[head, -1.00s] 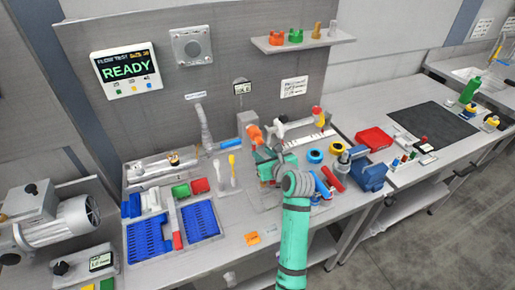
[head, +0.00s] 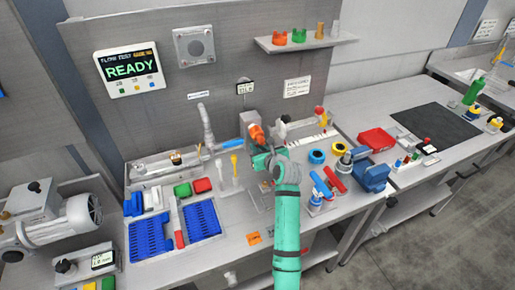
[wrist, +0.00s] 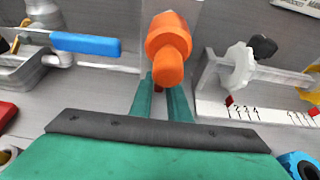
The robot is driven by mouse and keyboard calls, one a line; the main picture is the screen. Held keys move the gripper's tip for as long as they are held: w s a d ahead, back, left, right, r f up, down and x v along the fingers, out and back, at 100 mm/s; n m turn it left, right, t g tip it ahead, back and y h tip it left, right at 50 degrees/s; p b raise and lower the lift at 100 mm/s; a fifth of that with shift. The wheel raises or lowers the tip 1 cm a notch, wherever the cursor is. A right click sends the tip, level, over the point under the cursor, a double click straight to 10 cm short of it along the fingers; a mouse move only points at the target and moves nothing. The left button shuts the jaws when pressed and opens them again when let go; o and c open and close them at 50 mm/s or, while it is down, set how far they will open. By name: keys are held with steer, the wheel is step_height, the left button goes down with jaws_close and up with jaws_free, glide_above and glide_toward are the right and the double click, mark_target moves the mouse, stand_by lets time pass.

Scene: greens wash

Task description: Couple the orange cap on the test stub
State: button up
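The orange cap (wrist: 168,42) shows large at top centre in the wrist view, a faceted body with a round knob towards the camera. In the head view the cap (head: 256,133) sits at the front of a grey block (head: 249,119) on the bench. My gripper (wrist: 161,88) has its two green fingers close together at the cap's lower part. It appears shut on the cap; the knob partly hides the fingertips. In the head view my gripper (head: 262,153) reaches the cap from the front. The test stub is not distinguishable; the cap and block may hide it.
A blue-handled lever (wrist: 85,44) on the pipework is left of the cap. A white fixture with a scale strip (wrist: 245,108) is on the right. Blue trays (head: 202,219) lie left, a red box (head: 377,140) and blue vise (head: 373,177) right.

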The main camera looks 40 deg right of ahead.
jaws_close()
steer(key=shift+s+r+g, duration=0.15)
steer(key=shift+r+g, duration=0.1)
steer(key=shift+g, duration=0.45)
steer(key=shift+s+a+g+y, duration=0.1)
steer(key=shift+s+g+y, duration=0.15)
steer(key=shift+g, duration=0.35)
steer(key=o, duration=0.5)
jaws_free()
steer(key=shift+o, duration=0.2)
steer(key=v, duration=1.1)
